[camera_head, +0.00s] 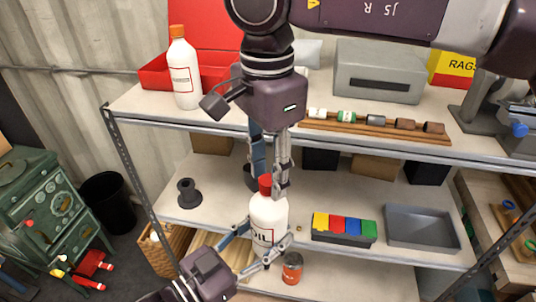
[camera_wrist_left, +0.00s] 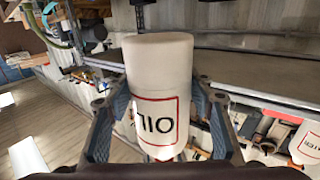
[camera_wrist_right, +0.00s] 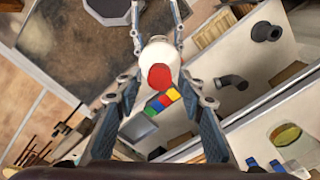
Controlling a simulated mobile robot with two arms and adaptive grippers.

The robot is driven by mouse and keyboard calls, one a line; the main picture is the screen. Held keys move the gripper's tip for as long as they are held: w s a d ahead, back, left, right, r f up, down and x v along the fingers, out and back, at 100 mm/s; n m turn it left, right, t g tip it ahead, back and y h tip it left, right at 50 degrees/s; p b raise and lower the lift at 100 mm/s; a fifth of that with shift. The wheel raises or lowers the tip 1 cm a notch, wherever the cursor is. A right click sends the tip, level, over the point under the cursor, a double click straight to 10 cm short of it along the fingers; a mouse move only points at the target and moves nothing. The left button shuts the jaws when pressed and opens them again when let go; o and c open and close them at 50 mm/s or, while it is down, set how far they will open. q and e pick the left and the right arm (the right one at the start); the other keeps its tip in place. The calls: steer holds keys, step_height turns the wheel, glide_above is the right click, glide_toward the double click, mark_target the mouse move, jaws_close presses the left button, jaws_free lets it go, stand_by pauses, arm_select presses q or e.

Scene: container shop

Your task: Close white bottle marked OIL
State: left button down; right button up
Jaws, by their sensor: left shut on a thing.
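The white bottle marked OIL (camera_head: 268,215) is upright, with a red cap (camera_head: 265,183) at its top. My left gripper (camera_head: 262,240) is shut on the bottle's lower body; the left wrist view shows the bottle (camera_wrist_left: 158,75) between its fingers, label toward the camera. My right gripper (camera_head: 272,185) points down from above, its fingers on either side of the cap. In the right wrist view the red cap (camera_wrist_right: 160,77) lies between the open fingers, with a gap visible beside it. Whether the cap is seated fully on the neck cannot be told.
Another white bottle (camera_head: 185,75) with an orange cap stands on the upper shelf beside a red box (camera_head: 155,73). An orange-red can (camera_head: 292,268), a bin of coloured blocks (camera_head: 344,228) and a grey tray (camera_head: 422,228) are nearby. The upper shelf edge (camera_head: 350,143) is close behind my right gripper.

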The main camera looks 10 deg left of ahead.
steer(key=shift+f, duration=0.2)
jaws_close()
steer(key=m, duration=0.3)
steer(key=shift+m, duration=0.3)
steer(key=m, duration=0.3)
steer(key=shift+m, duration=0.3)
steer(key=m, duration=0.5)
steer(key=shift+m, duration=0.3)
steer(key=shift+o, duration=0.4)
jaws_free()
